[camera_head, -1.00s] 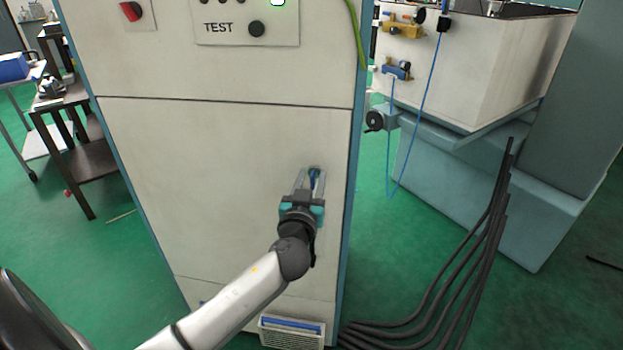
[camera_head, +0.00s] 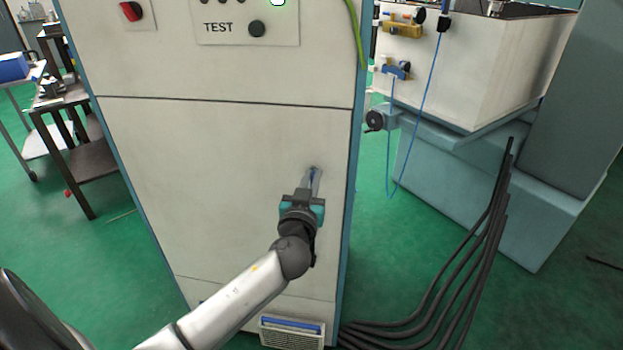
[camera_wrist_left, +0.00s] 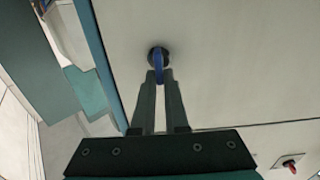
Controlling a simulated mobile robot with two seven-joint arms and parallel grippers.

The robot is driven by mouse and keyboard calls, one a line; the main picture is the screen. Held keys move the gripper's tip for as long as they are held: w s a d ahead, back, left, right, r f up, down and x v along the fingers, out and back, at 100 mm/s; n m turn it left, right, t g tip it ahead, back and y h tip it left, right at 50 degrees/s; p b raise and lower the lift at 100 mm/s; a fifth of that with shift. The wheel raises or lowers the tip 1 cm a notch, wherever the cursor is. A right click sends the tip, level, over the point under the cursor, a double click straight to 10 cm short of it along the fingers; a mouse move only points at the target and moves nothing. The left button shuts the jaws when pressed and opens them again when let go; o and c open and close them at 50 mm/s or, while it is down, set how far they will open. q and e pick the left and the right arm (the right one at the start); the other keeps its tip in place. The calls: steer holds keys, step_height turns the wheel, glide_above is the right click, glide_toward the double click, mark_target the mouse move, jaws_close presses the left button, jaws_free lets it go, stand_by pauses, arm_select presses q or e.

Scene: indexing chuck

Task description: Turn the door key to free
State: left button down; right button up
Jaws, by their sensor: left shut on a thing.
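The key has a blue grip (camera_wrist_left: 158,74) and sits in a dark round lock (camera_wrist_left: 157,54) on the pale cabinet door (camera_head: 220,190). In the head view the key is mostly hidden by my fingers; only a small part of the lock area (camera_head: 315,170) shows above them. My left gripper (camera_head: 313,177) reaches the door from below left. In the left wrist view its two fingers (camera_wrist_left: 159,80) are closed on either side of the blue grip. My right gripper is in neither view.
Above the door seam is a TEST panel (camera_head: 275,27) with a black knob, and a red switch (camera_head: 131,11). A vent (camera_head: 292,332) is low on the cabinet. Black cables (camera_head: 480,240) run across the green floor to the right. A dark side table (camera_head: 85,150) stands left.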

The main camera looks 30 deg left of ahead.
arm_select(q)
steer(key=shift+m, duration=0.3)
steer(key=m, duration=0.3)
steer(key=shift+w+d+m, duration=0.1)
steer(key=shift+d+m, duration=0.2)
steer(key=shift+w+d+f+m+p, duration=0.15)
steer(key=shift+f+m+p, duration=0.1)
steer(key=shift+m, duration=2)
steer(key=shift+d+f+m+p, duration=0.1)
steer(key=shift+f+m+p, duration=0.15)
steer(key=shift+m, duration=2.05)
steer(key=shift+w+d+f+m+p, duration=0.15)
steer(key=shift+f+m+p, duration=0.1)
steer(key=shift+m, duration=2)
steer(key=shift+s, duration=0.1)
steer(key=c, duration=0.9)
jaws_free()
steer(key=shift+c, duration=0.2)
